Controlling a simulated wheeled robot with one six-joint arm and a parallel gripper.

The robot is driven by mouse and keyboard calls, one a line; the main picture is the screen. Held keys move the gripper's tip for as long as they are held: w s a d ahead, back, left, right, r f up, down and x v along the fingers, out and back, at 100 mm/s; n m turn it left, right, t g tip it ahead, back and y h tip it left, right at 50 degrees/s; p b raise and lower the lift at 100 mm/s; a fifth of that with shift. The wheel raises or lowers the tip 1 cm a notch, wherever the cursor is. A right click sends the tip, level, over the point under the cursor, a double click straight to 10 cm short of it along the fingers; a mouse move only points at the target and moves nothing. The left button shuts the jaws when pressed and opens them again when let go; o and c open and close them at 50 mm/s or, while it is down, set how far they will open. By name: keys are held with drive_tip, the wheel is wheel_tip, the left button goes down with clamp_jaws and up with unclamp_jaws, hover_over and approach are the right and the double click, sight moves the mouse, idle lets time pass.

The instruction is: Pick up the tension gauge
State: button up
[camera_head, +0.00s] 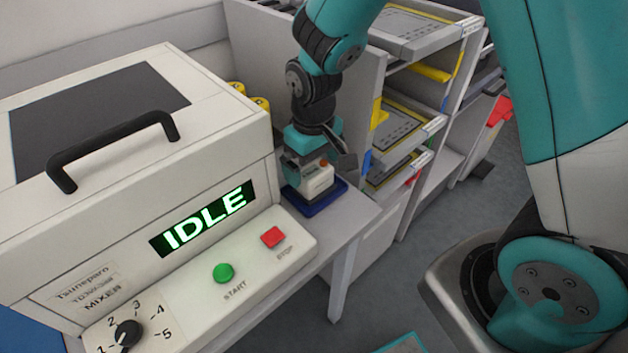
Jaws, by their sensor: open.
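A small white device with an orange spot on top, likely the tension gauge (318,180), sits on a dark blue tray or mat (311,204) on the bench, right of the mixer. My gripper (319,170) points down right at the device, and its fingers partly hide it. The gripper is open, with one dark finger at the device's right side. I cannot tell whether the fingers touch the device.
The white mixer (150,200) with its IDLE display stands close at left. Shelves (400,120) with grey trays and yellow parts stand behind on the right. Yellow-topped containers (260,103) are behind the mixer. Floor (385,275) shows at lower right.

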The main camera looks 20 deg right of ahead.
sight(315, 170)
wheel_tip(315, 170, down, 4)
drive_tip(key=shift+d+f, duration=0.15)
drive_tip(key=c, duration=1.1)
drive_tip(key=shift+c, duration=0.2)
